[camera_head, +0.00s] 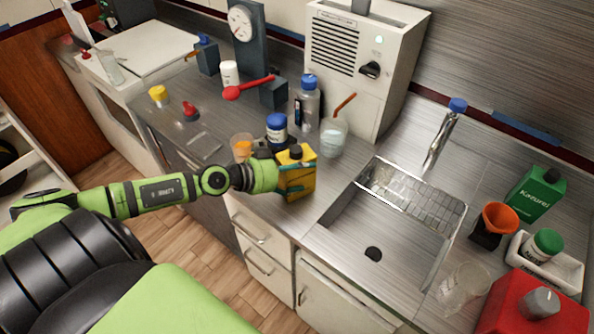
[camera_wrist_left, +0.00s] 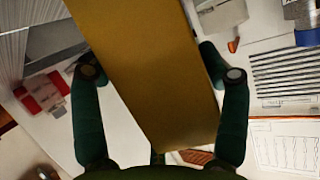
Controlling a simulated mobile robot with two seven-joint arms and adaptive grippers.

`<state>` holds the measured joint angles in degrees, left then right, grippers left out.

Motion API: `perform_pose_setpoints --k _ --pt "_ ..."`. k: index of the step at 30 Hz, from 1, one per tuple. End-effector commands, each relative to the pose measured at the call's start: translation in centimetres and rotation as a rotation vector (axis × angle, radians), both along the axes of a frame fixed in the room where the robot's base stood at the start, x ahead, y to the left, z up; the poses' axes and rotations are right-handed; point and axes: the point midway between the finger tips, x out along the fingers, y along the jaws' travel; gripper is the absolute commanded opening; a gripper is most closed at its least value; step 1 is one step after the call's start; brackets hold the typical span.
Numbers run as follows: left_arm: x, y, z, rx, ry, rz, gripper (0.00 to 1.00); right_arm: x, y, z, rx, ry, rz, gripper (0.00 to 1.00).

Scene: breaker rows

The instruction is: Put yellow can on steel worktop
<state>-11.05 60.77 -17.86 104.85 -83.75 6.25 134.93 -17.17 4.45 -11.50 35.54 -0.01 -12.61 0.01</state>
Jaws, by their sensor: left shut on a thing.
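The yellow can (camera_head: 299,181), box-shaped with a dark cap, is in the grip of my left gripper (camera_head: 284,174). It appears upright over the front part of the steel worktop (camera_head: 325,182), left of the sink. I cannot tell whether its base touches the worktop. In the left wrist view the can (camera_wrist_left: 155,70) fills the space between the two dark green fingers of the left gripper (camera_wrist_left: 160,85). My right gripper is not in view.
Close behind the can are a blue-lidded jar (camera_head: 277,131), a cup with orange contents (camera_head: 242,146) and a glass beaker (camera_head: 333,137). The sink (camera_head: 375,235) with a wire rack (camera_head: 412,197) lies to the right. A red container (camera_head: 530,305) stands at lower right.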

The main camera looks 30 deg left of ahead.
Motion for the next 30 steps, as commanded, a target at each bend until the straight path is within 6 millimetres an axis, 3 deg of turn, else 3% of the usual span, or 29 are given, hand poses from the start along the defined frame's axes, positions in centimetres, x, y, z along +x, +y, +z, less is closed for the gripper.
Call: perform_pose_setpoints --k 2,3,4,5,19,30 --pt "0.2 0.0 0.0 -0.001 -0.007 0.002 0.16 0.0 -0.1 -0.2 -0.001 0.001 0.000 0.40" --pt "0.0 0.0 -0.3 -0.001 0.000 0.000 0.83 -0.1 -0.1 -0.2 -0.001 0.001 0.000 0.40" --pt "0.0 0.0 -0.3 -0.001 0.000 0.000 0.95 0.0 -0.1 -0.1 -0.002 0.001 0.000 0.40" --pt "0.0 0.0 -0.3 -0.001 0.000 0.000 0.99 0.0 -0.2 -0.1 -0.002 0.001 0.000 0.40" --pt "0.0 0.0 0.3 0.002 0.000 -0.001 0.99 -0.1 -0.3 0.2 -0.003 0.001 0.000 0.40" --pt "-2.9 1.4 1.0 0.000 0.006 -0.001 0.99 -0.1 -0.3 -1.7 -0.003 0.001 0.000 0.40"
